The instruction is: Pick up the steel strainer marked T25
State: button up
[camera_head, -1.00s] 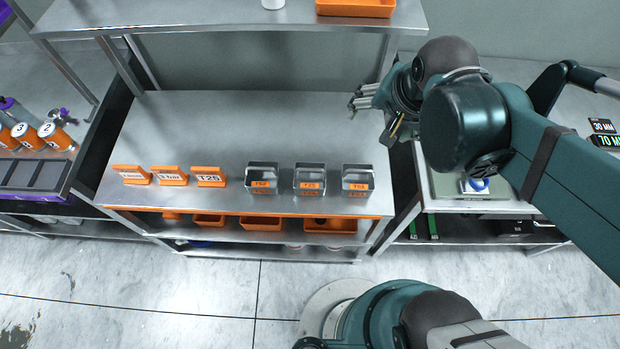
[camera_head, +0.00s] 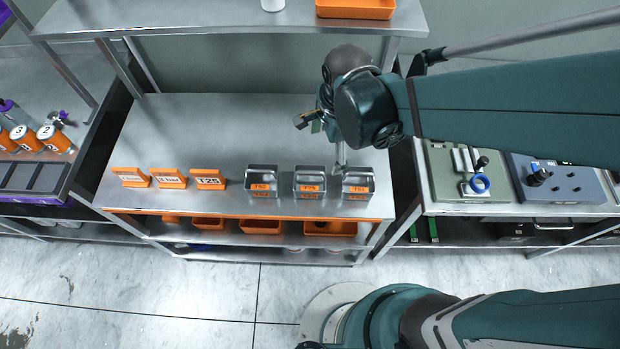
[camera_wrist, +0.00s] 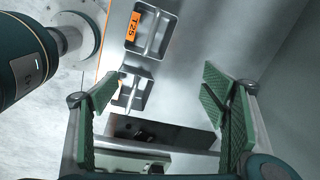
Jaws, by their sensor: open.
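Three steel strainers with orange labels stand in a row near the bench's front edge. The middle one (camera_head: 309,182) appears to be the T25 strainer. In the wrist view, the T25 strainer (camera_wrist: 152,40) is at the top, its label readable, with a central handle bar. The right strainer (camera_head: 358,184) also shows in the wrist view (camera_wrist: 130,95), near the left finger; its label is not readable. My gripper (camera_wrist: 165,105) is open and empty, its green-padded fingers wide apart. In the head view, it hangs over the bench behind the middle and right strainers, partly hidden by my arm.
The left strainer (camera_head: 261,182) is beside the middle one. The steel bench (camera_head: 200,125) is clear behind the row. An upper shelf (camera_head: 200,22) overhangs the back. Equipment (camera_head: 468,172) stands on the right table.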

aim_at(310, 173)
jog(key=a+f+m, duration=0.1)
jog(key=f, duration=0.1)
jog(key=s+a+f+m+g, duration=0.1)
jog(key=a+f, duration=0.1)
jog(key=s+a+f+m, duration=0.1)
jog(key=shift+a+f+m+h, duration=0.3)
jog(key=shift+a+f+m, duration=0.1)
jog(key=shift+w+f, duration=0.1)
jog(key=shift+f, duration=0.05)
jog(key=shift+f+b, duration=0.35)
jog(key=shift+f, duration=0.8)
jog(key=shift+a+f+b, duration=0.1)
jog(key=shift+f+b, duration=0.6)
jog(key=shift+f, duration=1.9)
jog(key=c, duration=1.1)
jog(key=shift+r, duration=0.1)
